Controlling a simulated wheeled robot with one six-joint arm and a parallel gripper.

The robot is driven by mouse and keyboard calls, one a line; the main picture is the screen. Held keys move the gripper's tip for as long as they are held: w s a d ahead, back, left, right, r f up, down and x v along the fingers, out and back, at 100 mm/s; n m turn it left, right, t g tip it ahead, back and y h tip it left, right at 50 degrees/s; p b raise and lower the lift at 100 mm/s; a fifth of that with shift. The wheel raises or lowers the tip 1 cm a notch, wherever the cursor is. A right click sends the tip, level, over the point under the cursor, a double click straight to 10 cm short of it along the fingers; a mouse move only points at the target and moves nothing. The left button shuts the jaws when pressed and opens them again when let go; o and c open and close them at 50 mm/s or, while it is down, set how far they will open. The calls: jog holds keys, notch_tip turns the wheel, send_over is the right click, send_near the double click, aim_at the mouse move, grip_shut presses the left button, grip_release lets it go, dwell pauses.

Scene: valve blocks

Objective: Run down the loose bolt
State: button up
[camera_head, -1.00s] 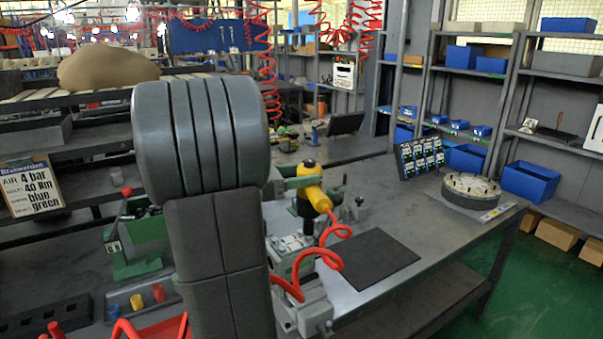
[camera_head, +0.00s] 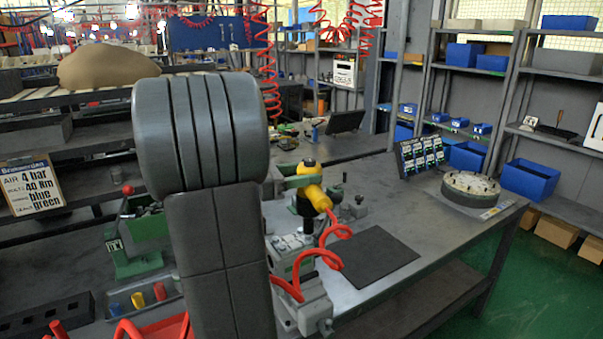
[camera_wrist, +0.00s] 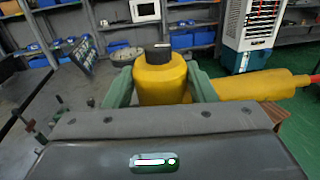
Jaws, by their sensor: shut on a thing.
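My gripper (camera_head: 297,182) has green jaws and is shut on a yellow power tool (camera_head: 314,196) with a dark cap. The tool stands roughly upright, and its yellow handle leads into a coiled red hose (camera_head: 330,258). Its black nose points down near a pale valve block (camera_head: 290,243) on the bench. In the wrist view the yellow tool body (camera_wrist: 163,82) sits between the jaws, its handle reaching right. The loose bolt cannot be made out, and I cannot tell whether the nose touches anything. My arm hides part of the bench.
A dark mat (camera_head: 372,257) lies on the bench to the right of the tool. A round flange (camera_head: 470,189) and a rack of labelled packs (camera_head: 420,153) stand farther right. A green vise (camera_head: 138,250) and colored pegs (camera_head: 138,299) are at left.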

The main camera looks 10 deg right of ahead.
jog(key=shift+f+b, duration=0.45)
jog(key=shift+f, duration=0.4)
dwell(0.3)
jog(key=shift+r+p, duration=0.1)
jog(key=shift+p, duration=0.25)
dwell(0.5)
jog(key=shift+f, duration=0.55)
dwell(3.3)
jog(key=shift+r+p, duration=0.15)
jog(key=shift+p, duration=0.2)
jog(key=shift+r+p, duration=0.55)
notch_tip(320, 180, up, 6)
jog(key=p, duration=0.5)
dwell(0.5)
